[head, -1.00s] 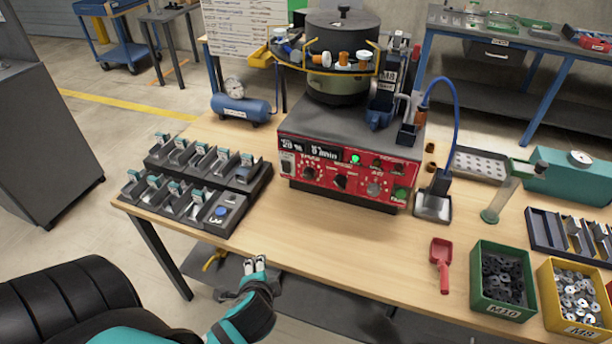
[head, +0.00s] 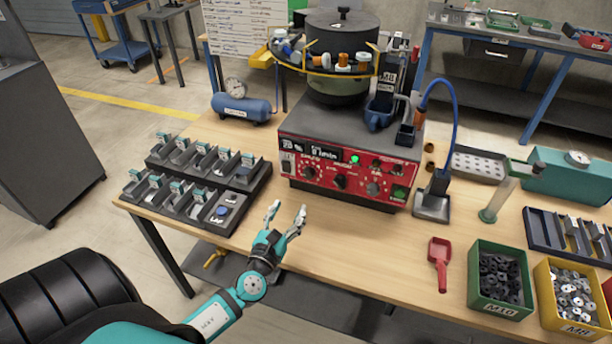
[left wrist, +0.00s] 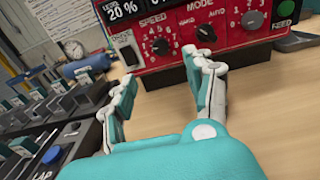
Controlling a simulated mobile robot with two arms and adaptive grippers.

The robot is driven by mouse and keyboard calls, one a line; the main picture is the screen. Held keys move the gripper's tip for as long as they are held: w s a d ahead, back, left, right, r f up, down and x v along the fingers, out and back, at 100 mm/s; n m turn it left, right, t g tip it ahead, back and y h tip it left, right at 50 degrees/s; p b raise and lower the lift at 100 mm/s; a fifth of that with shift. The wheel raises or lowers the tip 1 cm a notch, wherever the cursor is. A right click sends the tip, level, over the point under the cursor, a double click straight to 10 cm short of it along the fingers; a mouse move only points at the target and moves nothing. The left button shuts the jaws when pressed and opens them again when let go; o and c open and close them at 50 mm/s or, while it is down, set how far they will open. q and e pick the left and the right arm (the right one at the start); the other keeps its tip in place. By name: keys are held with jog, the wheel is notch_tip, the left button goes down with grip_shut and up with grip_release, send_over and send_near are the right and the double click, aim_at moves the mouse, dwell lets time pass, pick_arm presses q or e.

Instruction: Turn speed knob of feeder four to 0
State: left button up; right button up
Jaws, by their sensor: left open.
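The feeder's red control panel (head: 345,182) faces me at the middle of the table in the head view. Its black speed knob (head: 309,173) is at the panel's left part; in the left wrist view the speed knob (left wrist: 160,47) sits under the word SPEED, within a ring of numbers. The mode knob (left wrist: 206,32) is to its right. My left gripper (head: 288,213) is open and empty, above the table's front edge, short of the panel and apart from it. In the left wrist view its fingers (left wrist: 160,92) are spread below the speed knob.
A rack of dark trays (head: 205,185) stands left of the feeder. A blue air tank (head: 240,107) is behind it. A red scoop (head: 438,260), a green bin (head: 503,283) and a yellow bin (head: 575,295) are at the right. The tabletop before the panel is clear.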

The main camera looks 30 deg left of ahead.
aim_at(307, 176)
pick_arm(q)
jog(key=x, duration=1.3)
jog(key=shift+w+a+p, duration=0.1)
jog(key=shift+p, duration=0.25)
jog(key=shift+c, duration=0.4)
grip_shut()
jog(key=shift+f, duration=0.1)
